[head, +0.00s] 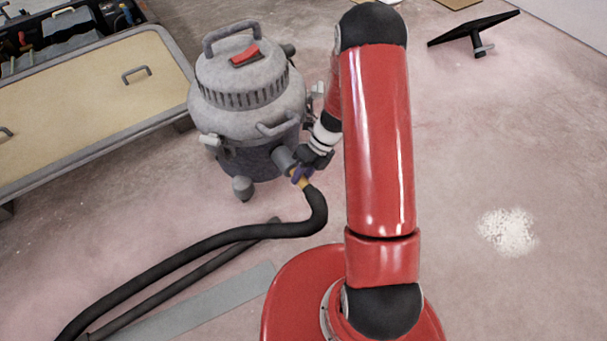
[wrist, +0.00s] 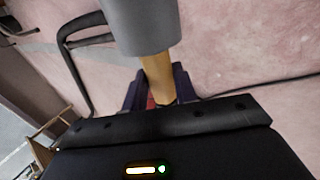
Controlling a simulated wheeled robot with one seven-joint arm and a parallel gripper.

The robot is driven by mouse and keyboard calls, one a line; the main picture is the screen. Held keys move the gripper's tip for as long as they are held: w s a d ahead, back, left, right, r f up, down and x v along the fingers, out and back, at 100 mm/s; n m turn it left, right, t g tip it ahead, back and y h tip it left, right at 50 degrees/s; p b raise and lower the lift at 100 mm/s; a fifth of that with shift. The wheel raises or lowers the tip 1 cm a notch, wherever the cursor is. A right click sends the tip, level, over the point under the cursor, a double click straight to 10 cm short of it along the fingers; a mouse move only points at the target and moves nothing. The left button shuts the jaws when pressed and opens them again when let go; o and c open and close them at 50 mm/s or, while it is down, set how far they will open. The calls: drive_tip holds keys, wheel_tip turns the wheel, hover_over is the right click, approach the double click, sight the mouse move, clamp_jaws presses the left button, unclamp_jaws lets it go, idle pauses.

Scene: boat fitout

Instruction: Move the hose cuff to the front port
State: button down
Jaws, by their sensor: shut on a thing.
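The hose cuff (head: 304,183) is a short tan-yellow sleeve at the end of the black hose (head: 230,238). My gripper (head: 299,176) is shut on it, with its purple fingers on either side. The grey front port (head: 284,158) sticks out low on the grey shop vacuum (head: 247,95). In the wrist view the tan cuff (wrist: 157,76) lines up with a grey cylinder (wrist: 141,25), with no gap showing between them. How deep the cuff sits in the port, if at all, I cannot tell. The fingers (wrist: 158,92) partly hide the cuff.
A wood-topped bench (head: 85,110) stands at left, with a tool box (head: 65,35) behind it. A dark tube (head: 190,282) and a grey strip (head: 205,308) lie on the floor. The floor between is clear.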

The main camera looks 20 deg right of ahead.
drive_tip(key=shift+w+a+r, duration=0.1)
drive_tip(key=shift+w+a, duration=0.05)
drive_tip(key=shift+w, duration=0.25)
drive_tip(key=c, duration=1)
unclamp_jaws()
drive_tip(key=shift+c, duration=0.2)
drive_tip(key=shift+s, duration=0.1)
drive_tip(key=p+v, duration=0.1)
drive_tip(key=v, duration=0.6)
drive_tip(key=shift+r, duration=0.3)
